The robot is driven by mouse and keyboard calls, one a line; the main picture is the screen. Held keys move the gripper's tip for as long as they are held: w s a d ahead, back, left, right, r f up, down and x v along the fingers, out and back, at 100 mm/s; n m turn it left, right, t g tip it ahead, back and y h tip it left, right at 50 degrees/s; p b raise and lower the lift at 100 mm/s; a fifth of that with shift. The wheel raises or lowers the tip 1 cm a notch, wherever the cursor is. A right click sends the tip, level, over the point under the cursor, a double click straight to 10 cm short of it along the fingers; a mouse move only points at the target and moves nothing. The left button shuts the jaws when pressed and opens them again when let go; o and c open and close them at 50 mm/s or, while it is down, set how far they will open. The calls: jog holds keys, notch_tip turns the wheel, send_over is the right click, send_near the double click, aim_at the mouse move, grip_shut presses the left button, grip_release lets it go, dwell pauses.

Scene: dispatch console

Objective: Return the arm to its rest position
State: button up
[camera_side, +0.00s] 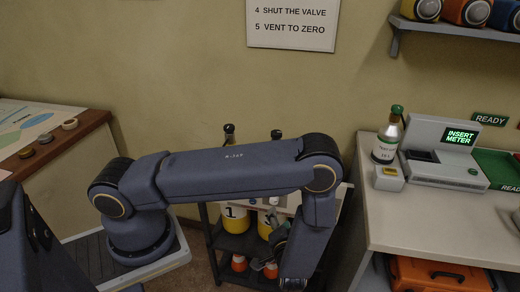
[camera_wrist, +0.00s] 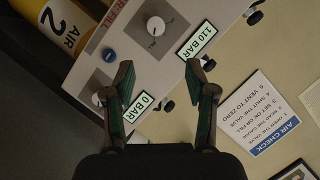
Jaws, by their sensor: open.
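My arm crosses the middle of the side view, bent at the elbow, with its last links hanging down beside the rack. My gripper (camera_side: 279,229) is small and partly covered there, in front of the yellow cylinders. In the wrist view my gripper (camera_wrist: 160,78) is open, with its two green-padded fingers apart and nothing between them. The fingers appear over a pale panel (camera_wrist: 176,60) with a white knob (camera_wrist: 155,26), a blue button (camera_wrist: 109,56) and labels reading 110 BAR (camera_wrist: 198,40) and 0 BAR (camera_wrist: 142,106). One finger partly hides another knob.
A rack (camera_side: 214,240) holds yellow cylinders (camera_side: 235,222) below my arm. At right, a counter (camera_side: 400,225) carries a green-topped bottle (camera_side: 386,145), a meter station (camera_side: 440,168) reading INSERT METER and a green tray (camera_side: 494,165). A wooden-edged desk (camera_side: 70,138) stands at left.

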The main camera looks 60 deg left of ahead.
jog(key=w+r+n+t+h, duration=0.2)
jog(key=w+r, duration=0.3)
jog(key=r, duration=0.5)
jog(key=w+a+r+n+t+h, duration=0.1)
jog(key=w+r, duration=0.4)
jog(key=r, duration=0.4)
jog(key=w+r+n+t+h, duration=0.2)
jog(key=w+r, duration=0.2)
jog(key=r, duration=0.6)
jog(key=s+d+r+m+t+h, duration=0.1)
jog(key=s+r+h, duration=0.15)
jog(key=r, duration=0.45)
jog(key=s+r+m+t+h, duration=0.1)
jog(key=r+m+t+h, duration=0.15)
jog(key=r, duration=0.35)
jog(key=s+d+r+m+g+h, duration=0.1)
jog(key=s+d+r+m+h, duration=0.2)
jog(key=s, duration=0.4)
jog(key=s+a+f+g, duration=0.1)
jog(key=s+f+g, duration=0.3)
jog(key=s+f, duration=0.2)
jog(key=s+a+f+g, duration=0.2)
jog(key=s+f+g, duration=0.2)
jog(key=s, duration=0.7)
jog(key=shift+s+f+m+g, duration=0.25)
jog(key=shift+f+m+g, duration=0.15)
jog(key=shift+f, duration=0.55)
